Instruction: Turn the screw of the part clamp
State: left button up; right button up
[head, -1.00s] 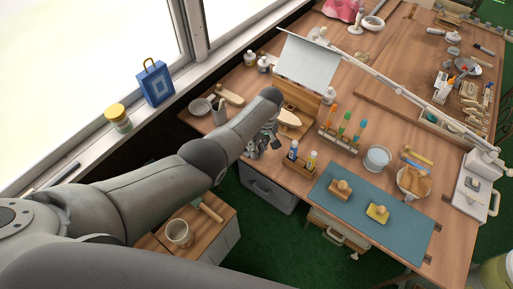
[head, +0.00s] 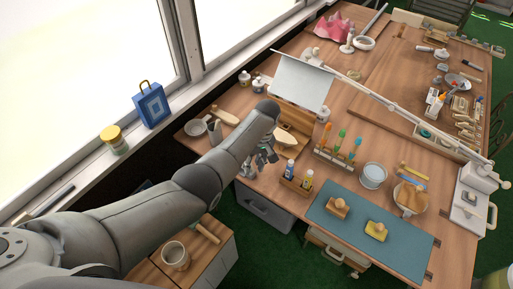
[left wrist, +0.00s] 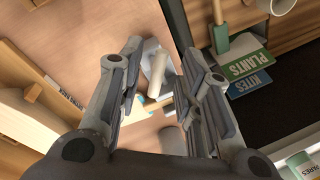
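My left gripper (head: 262,157) is over the workbench's near-left edge, just left of the small bottles. In the left wrist view its two fingers (left wrist: 160,72) stand apart with a clear gap. Between and beyond them is a pale cylinder-shaped piece (left wrist: 157,73) on a light base, close to the bench edge. It may belong to the part clamp, but I cannot tell for certain. Nothing looks gripped, and I cannot see contact. In the head view the arm and gripper hide this spot. My right gripper is not in view.
Two small bottles (head: 291,168) stand in a holder beside the gripper. A paint rack (head: 335,160) and a blue-green mat (head: 340,228) with stamps lie to the right. A lamp's white shade (head: 302,80) overhangs behind.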

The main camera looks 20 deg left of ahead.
pick_arm(q)
notch_tip(320, 180, up, 9)
jog(key=w+d, duration=0.1)
jog(key=shift+d, duration=0.15)
jog(key=shift+w+r, duration=0.1)
jog(key=shift+w, duration=0.05)
